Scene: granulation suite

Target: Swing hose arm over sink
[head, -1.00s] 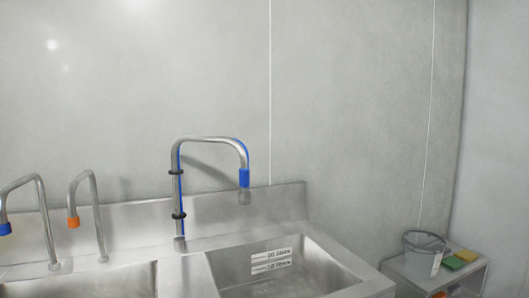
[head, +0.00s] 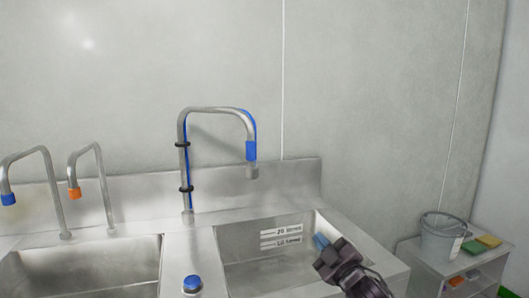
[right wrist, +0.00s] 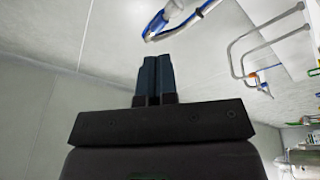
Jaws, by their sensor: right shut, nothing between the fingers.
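The hose arm (head: 213,110) is a tall steel pipe with a blue hose along it. It rises from the back ledge between the two basins and bends right. Its blue-collared nozzle (head: 251,151) hangs over the back of the right sink basin (head: 237,262). My right gripper (head: 321,242) is above the front right part of that basin, below and right of the nozzle and apart from it. In the right wrist view its dark fingers (right wrist: 156,78) are together and empty, with the blue-and-white nozzle end (right wrist: 172,20) beyond them. My left gripper is not in view.
Two smaller taps stand at the left, one blue-tipped (head: 9,199) and one orange-tipped (head: 74,193). A blue knob (head: 192,284) sits on the front divider. A grey bucket (head: 440,241) stands on a side shelf at the right. The wall behind is bare.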

